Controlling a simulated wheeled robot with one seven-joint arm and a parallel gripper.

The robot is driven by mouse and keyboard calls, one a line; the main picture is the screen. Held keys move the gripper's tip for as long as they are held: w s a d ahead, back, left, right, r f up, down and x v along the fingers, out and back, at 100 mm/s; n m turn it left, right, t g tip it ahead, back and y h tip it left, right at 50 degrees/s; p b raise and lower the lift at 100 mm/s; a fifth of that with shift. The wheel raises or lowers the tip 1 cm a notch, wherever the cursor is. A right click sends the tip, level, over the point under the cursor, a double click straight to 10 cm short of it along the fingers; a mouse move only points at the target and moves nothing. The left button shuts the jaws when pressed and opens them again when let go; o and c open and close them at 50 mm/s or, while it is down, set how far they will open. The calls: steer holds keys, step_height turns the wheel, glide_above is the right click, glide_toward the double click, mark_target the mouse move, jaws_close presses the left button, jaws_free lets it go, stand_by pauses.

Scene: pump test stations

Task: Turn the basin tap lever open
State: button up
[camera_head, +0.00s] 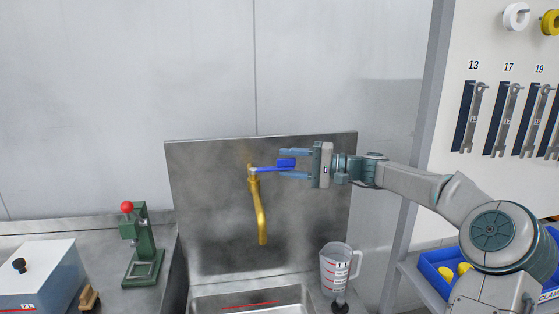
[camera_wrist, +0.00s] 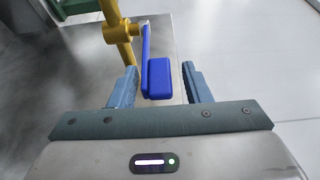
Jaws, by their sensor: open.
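The basin tap has a brass-yellow spout (camera_head: 261,215) hanging from the steel backsplash, and its body (camera_wrist: 122,32) shows in the wrist view. Its blue lever (camera_head: 286,164) points right from the tap, and its thick blue end block shows in the wrist view (camera_wrist: 159,79). My gripper (camera_head: 281,164) is open, coming in from the right. In the wrist view, its two blue-grey fingers (camera_wrist: 159,86) stand on either side of the lever's end block. Gaps show between the block and both fingers.
A steel sink (camera_head: 250,297) lies below the tap. A clear measuring jug (camera_head: 336,270) stands right of the sink. A green press with a red knob (camera_head: 143,248) stands left. Wrenches (camera_head: 473,118) hang on a panel at right, above a blue bin (camera_head: 432,268).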

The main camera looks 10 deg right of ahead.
mark_target(281, 162)
steer(key=shift+x, duration=1.6)
jaws_close()
